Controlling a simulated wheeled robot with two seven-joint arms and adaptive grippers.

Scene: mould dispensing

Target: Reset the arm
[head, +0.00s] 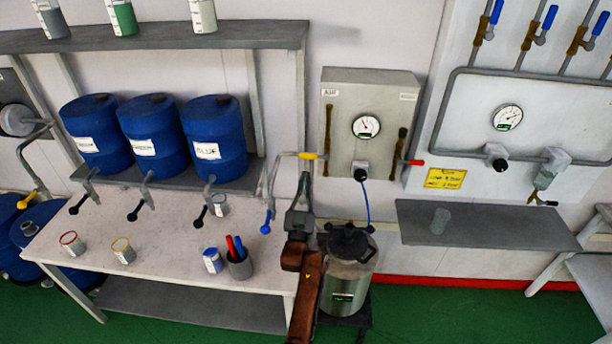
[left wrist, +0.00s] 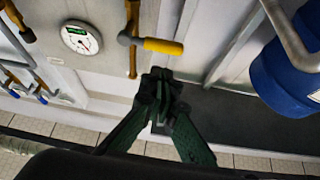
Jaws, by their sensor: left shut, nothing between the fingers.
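My left arm (head: 307,297) reaches up from the bottom middle in the head view. Its gripper (head: 304,184) is just below a yellow-handled valve (head: 308,156) at the left side of a grey gauge box. In the left wrist view the dark green fingers (left wrist: 161,76) are together with nothing between them. The yellow handle (left wrist: 163,46) shows just beyond the fingertips, and I cannot tell from the pictures how close it is. My right gripper is not in view.
Three blue drums (head: 152,132) stand on a shelf above a bench (head: 160,245) with several cups. A silver tank (head: 346,270) stands right of my arm. The gauge box (head: 380,92) is on the wall. A grey shelf (head: 490,228) at the right holds one grey cup (head: 440,220).

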